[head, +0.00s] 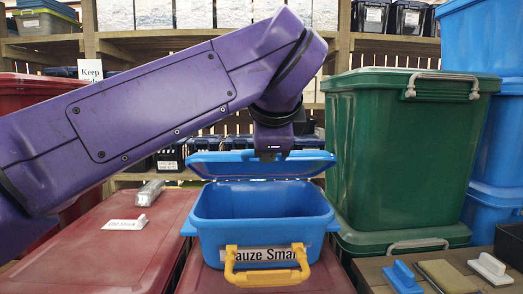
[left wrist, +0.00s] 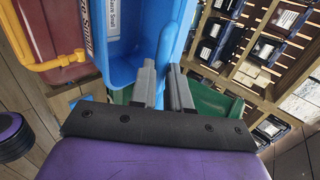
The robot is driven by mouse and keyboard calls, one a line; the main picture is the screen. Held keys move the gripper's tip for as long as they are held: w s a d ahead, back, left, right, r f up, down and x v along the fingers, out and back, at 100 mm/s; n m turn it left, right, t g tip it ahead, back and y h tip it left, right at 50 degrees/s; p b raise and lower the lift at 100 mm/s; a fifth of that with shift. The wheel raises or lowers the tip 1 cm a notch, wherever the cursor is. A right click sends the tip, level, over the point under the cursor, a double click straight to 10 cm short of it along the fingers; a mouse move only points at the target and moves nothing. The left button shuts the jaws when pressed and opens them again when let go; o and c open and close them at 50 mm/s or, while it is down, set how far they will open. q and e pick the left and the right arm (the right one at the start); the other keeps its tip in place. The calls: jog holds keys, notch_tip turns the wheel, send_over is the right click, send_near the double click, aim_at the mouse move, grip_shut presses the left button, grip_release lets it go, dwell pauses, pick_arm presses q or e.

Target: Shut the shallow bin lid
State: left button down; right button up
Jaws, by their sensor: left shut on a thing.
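The shallow blue bin (head: 210,232) stands in the middle of the head view, with a yellow handle (head: 268,276) and a label reading "Gauze Small" on its front. Its blue lid (head: 218,166) is open, raised behind and above the rim, and the bin's inside shows. My left gripper (head: 268,156) comes down from above onto the lid and is shut on it near the middle of its width. In the left wrist view, the fingers (left wrist: 162,82) pinch the lid's edge (left wrist: 178,35), beside the open bin (left wrist: 125,72). My right gripper is in neither view.
The blue bin stands on a dark red lidded bin (head: 112,250). A tall green bin (head: 400,150) stands close on the right, with blue bins (head: 495,140) beyond. A wooden shelf (head: 345,40) with boxes is behind.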

pick_arm(q)
jog(key=c, duration=1.1)
grip_release()
jog(key=v, duration=1)
jog(key=shift+s+r, duration=0.15)
jog(key=shift+r, duration=0.05)
jog(key=shift+a, duration=0.1)
